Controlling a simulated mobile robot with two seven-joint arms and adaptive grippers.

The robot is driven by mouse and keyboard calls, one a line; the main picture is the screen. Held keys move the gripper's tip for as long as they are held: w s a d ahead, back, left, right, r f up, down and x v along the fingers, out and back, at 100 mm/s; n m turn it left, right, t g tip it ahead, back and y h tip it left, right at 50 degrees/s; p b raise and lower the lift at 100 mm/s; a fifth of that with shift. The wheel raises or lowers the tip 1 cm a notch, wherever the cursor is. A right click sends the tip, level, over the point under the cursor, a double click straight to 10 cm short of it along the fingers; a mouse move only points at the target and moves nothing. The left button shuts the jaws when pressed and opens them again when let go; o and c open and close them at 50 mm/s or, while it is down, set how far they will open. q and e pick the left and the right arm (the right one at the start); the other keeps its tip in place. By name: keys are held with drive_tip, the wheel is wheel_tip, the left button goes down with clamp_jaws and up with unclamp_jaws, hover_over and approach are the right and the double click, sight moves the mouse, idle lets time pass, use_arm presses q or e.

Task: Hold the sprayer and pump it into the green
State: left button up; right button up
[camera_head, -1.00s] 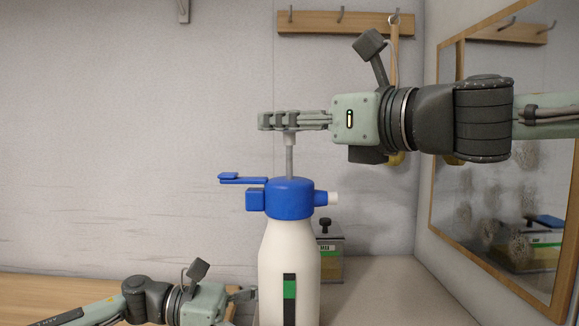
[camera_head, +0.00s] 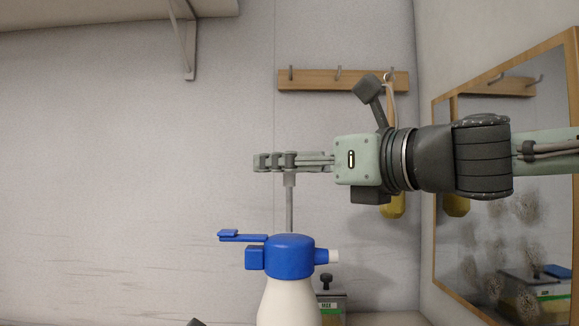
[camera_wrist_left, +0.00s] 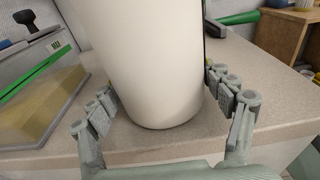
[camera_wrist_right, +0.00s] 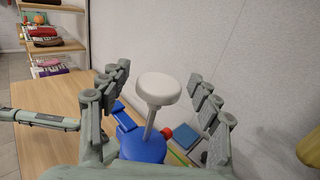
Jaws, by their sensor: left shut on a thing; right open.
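The sprayer has a white bottle and a blue head (camera_head: 290,257) with a blue lever on its left and a white nozzle on its right. Its pump rod (camera_head: 289,208) stands tall out of the head. My left gripper (camera_wrist_left: 158,85) is shut on the white bottle (camera_wrist_left: 145,60), one finger on each side near its base. My right gripper (camera_head: 262,162) is open at the top of the rod; in the right wrist view the white pump knob (camera_wrist_right: 159,88) is between its spread fingers. The green mark on the bottle is below the head view's edge.
A hook rail (camera_head: 340,80) with a hanging yellow item is on the wall behind. A mirror (camera_head: 520,190) is on the right wall. A box with a black knob (camera_head: 327,300) stands behind the sprayer.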

drive_tip(key=v, duration=0.7)
drive_tip(key=shift+s+d, duration=0.1)
